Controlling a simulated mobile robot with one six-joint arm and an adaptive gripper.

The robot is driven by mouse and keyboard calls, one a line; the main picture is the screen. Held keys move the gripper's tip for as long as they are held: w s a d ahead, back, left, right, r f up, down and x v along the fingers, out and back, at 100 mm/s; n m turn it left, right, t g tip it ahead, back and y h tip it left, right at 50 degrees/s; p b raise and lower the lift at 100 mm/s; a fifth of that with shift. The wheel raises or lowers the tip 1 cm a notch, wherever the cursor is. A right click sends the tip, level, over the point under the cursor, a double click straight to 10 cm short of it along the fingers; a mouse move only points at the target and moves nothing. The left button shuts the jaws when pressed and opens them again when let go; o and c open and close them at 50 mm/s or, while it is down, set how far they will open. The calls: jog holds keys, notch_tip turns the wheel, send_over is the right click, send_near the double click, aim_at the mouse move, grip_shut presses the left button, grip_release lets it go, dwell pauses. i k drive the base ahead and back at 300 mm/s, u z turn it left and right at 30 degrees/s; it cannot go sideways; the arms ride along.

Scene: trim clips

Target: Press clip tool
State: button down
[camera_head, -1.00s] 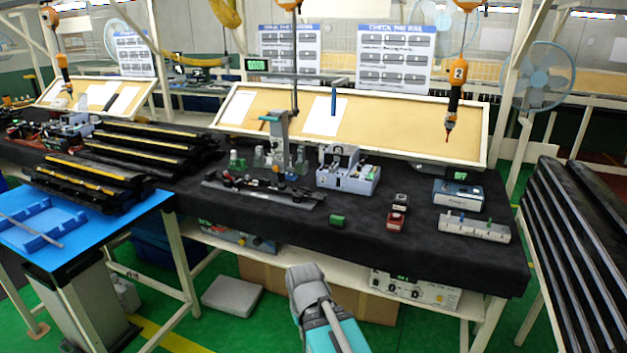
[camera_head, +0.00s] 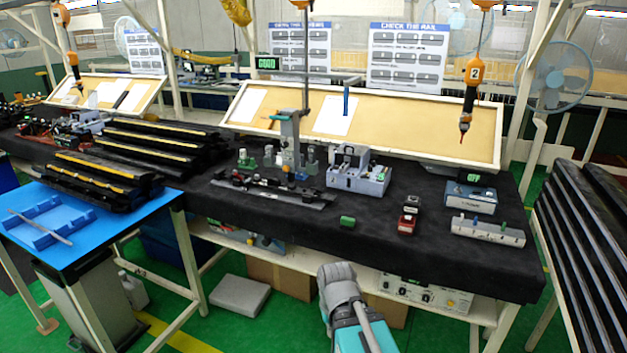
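I cannot tell for sure that this is the clip tool. My arm, grey and teal, rises from the bottom edge in front of the table, well short of the tool and apart from it. No gripper fingers show, and nothing held is visible.
A grey-white fixture box (camera_head: 358,178), a green block (camera_head: 347,221), a red block (camera_head: 407,224) and a pale strip with pegs (camera_head: 487,231) sit on the black table. An orange hanging driver (camera_head: 468,100) is at right. Black rails (camera_head: 590,225) stand right; a blue table (camera_head: 85,232) stands left.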

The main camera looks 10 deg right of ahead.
aim_at(289, 118)
jog(key=z, duration=0.05)
jog(key=i, duration=1)
jog(key=u, duration=0.05)
